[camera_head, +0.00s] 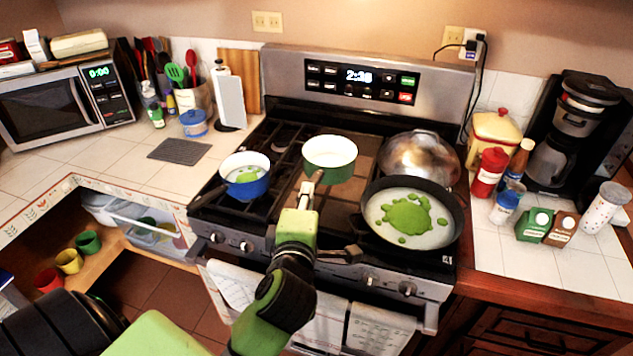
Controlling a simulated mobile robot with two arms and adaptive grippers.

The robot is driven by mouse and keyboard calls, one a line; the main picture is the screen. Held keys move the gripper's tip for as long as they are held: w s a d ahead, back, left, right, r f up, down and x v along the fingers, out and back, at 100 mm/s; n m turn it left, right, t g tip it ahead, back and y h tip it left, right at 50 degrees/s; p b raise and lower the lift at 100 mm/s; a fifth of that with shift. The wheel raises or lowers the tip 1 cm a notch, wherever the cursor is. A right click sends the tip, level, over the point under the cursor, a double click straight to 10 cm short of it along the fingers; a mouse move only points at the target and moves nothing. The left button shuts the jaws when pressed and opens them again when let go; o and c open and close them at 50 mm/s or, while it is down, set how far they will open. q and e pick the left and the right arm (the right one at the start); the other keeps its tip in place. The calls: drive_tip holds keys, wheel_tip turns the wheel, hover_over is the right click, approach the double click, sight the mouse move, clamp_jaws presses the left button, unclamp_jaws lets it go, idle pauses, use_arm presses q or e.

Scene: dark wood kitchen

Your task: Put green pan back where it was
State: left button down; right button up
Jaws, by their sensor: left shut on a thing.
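The green pan (330,165), white inside and empty, is at the middle of the stove, between the blue pan and the large dark skillet. Its handle points toward me. My left gripper (316,178) is shut on that handle, at the near side of the pan. The gripper hides most of the handle. I cannot tell whether the pan's base touches the stove or is slightly above it. My right gripper is not in view.
A blue pan (246,187) with green contents stands left on the stove (290,215). A dark skillet (452,226) with a green splotch is at right, a metal dome (420,155) behind it. The left counter (165,180) has free room. Bottles crowd the right counter.

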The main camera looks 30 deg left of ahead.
use_arm(q)
drive_tip(key=shift+w+a, duration=0.25)
drive_tip(key=p, duration=0.2)
approach(309, 170)
drive_tip(key=x, duration=0.4)
drive_tip(key=shift+w+a+f, duration=0.1)
drive_tip(key=shift+w, duration=0.05)
drive_tip(key=w+a+f, duration=0.1)
drive_tip(key=f, duration=0.2)
drive_tip(key=w+a+f, duration=0.1)
drive_tip(key=w+f, duration=0.1)
drive_tip(key=f, duration=0.1)
drive_tip(key=w+a+f, duration=0.1)
drive_tip(key=f, duration=0.2)
drive_tip(key=shift+w+f+b, duration=0.1)
drive_tip(key=shift+w+b, duration=0.1)
drive_tip(key=shift+b, duration=0.15)
drive_tip(key=shift+d, duration=0.1)
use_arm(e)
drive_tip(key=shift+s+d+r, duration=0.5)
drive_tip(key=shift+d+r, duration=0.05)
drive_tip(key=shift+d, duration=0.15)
use_arm(q)
drive_tip(key=shift+f, duration=0.1)
